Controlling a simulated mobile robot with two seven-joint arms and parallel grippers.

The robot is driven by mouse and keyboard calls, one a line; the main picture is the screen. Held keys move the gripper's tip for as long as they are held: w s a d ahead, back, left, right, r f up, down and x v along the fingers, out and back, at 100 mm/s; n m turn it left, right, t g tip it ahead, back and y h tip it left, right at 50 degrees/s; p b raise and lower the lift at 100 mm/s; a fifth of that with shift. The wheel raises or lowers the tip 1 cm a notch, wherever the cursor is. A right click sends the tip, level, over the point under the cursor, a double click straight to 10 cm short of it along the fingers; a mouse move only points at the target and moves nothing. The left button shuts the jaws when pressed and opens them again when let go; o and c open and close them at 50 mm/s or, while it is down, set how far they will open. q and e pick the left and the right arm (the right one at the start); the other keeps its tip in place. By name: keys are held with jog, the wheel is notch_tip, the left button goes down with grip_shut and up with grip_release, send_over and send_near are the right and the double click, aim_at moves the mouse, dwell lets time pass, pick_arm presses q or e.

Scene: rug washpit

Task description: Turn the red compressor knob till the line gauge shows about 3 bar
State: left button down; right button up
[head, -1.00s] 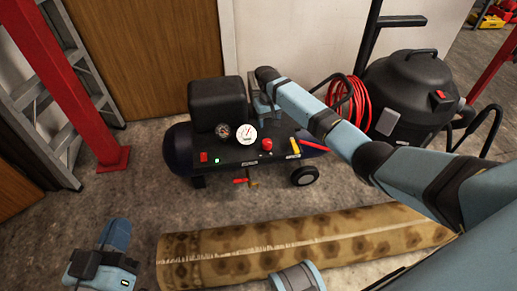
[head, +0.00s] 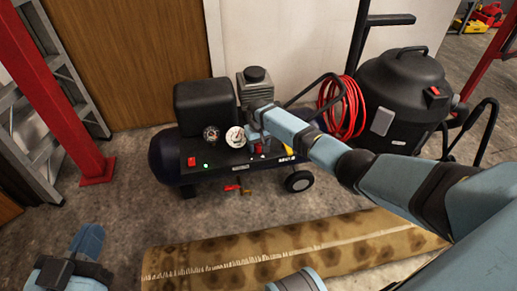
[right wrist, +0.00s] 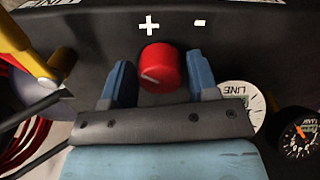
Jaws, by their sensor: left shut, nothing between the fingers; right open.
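The red knob (right wrist: 162,68) is on the dark compressor panel, below a plus and a minus mark. My right gripper (right wrist: 162,80) is open, with one blue finger on each side of the knob; I cannot tell whether they touch it. In the head view my right gripper (head: 256,134) is over the panel and mostly hides the knob. The white line gauge (head: 236,137) is beside it; its reading is too small to tell. In the right wrist view the line gauge (right wrist: 240,100) is partly covered by my gripper. My left gripper (head: 90,240) is shut and empty, low at left.
A black-faced tank gauge (right wrist: 298,132) is beside the line gauge. The compressor (head: 205,103) stands by a wooden door. A rolled rug (head: 300,245) lies in front. A red hose coil (head: 343,108) and black vacuum (head: 405,90) stand to the right.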

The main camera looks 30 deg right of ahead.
jog(key=shift+f, duration=0.1)
jog(key=c, duration=0.6)
pick_arm(q)
jog(key=shift+r, duration=0.1)
pick_arm(e)
jog(key=shift+c, duration=0.2)
